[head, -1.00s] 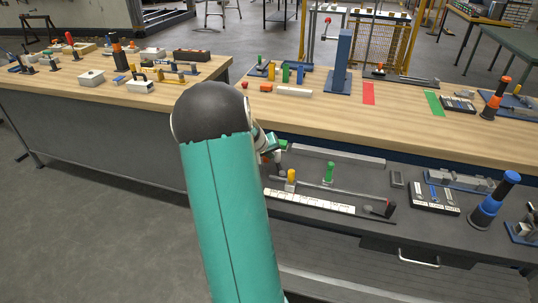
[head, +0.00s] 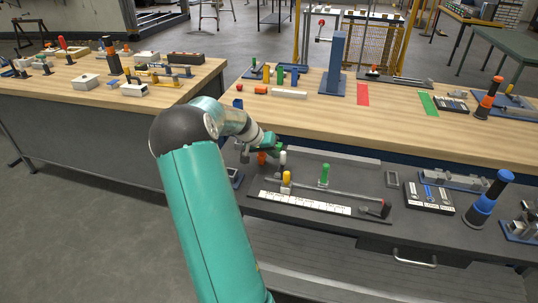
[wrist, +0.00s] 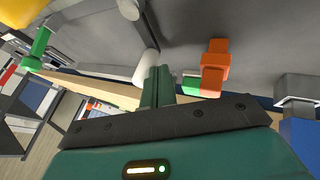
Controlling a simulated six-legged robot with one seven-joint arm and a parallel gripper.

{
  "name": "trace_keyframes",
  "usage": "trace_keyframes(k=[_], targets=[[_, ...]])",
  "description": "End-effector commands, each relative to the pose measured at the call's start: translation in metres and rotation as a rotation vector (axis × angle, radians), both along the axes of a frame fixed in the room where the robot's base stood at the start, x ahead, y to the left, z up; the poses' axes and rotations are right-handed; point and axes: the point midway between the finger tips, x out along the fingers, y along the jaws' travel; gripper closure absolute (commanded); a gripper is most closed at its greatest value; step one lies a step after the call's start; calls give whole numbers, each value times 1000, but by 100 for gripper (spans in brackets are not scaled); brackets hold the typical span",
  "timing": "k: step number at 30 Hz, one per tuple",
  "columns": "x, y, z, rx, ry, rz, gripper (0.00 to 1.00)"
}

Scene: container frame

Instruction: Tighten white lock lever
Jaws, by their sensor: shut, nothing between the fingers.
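The white lock lever (head: 283,157) stands at the back of the lower grey shelf, between an orange lever (head: 261,158) and a yellow one (head: 287,178). My gripper (head: 273,146) is just above and left of the white lever in the head view. In the wrist view the white lever (wrist: 146,68) shows as a white grip on a dark stalk. My shut, empty fingers (wrist: 158,75) are right beside it, on its right; I cannot tell whether they touch it. The orange lever (wrist: 214,68) is further right, apart from the fingers.
A green lever (head: 324,174) stands to the right. A long rod (head: 340,192) and a white marked strip (head: 303,203) lie in front. The wooden bench top (head: 320,113) rises behind the shelf. A blue block (wrist: 300,135) is at right in the wrist view.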

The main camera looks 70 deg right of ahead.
Motion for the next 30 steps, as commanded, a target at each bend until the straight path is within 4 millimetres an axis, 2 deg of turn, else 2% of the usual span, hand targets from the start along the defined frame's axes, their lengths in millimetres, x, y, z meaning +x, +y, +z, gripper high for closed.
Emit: trace_keyframes(k=[12, 21, 30], targets=[[-22, -12, 0, -1, 2, -395, 100], [-37, -14, -1, 0, 2, -638, 100], [-44, -13, 0, 1, 0, -676, 100]])
